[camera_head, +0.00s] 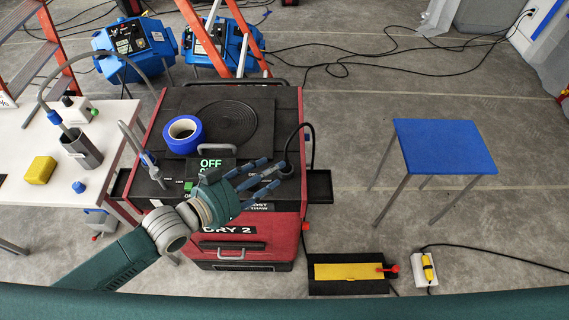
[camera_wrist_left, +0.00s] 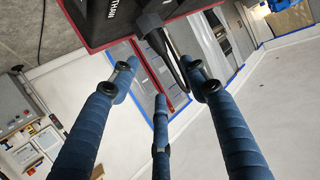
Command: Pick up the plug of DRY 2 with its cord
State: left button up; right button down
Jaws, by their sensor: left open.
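DRY 2 (camera_head: 235,255) is a red and black machine with a black top, seen in the middle of the head view. A black cord (camera_head: 308,127) arches up at its right side. In the left wrist view, a black plug-like end (camera_wrist_left: 149,24) with its cord (camera_wrist_left: 175,62) shows against the machine's red-edged side (camera_wrist_left: 98,28). My left gripper (camera_head: 274,182) is open, its blue fingers spread in front of the machine's upper right part. In the left wrist view the plug end lies beyond the fingertips (camera_wrist_left: 158,85), with nothing between them. My right gripper is not in view.
A roll of blue tape (camera_head: 184,134) lies on the machine's top. A white table (camera_head: 55,205) stands at left, a blue table (camera_head: 445,147) at right. A black tray with a yellow piece (camera_head: 345,271) and a power strip (camera_head: 426,270) are on the floor.

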aim_at(286, 161)
pick_arm(q)
jog(key=shift+w+d+f, duration=0.1)
jog(key=shift+w+d, duration=0.2)
jog(key=p+x, duration=0.1)
jog(key=x, duration=0.1)
jog(key=p+x, duration=0.1)
jog(key=x, duration=0.1)
jog(key=shift+w+f, duration=0.2)
jog(key=shift+w, duration=0.25)
jog(key=shift+w+d+f, duration=0.15)
jog(key=shift+d, duration=0.05)
jog(key=c, duration=1.1)
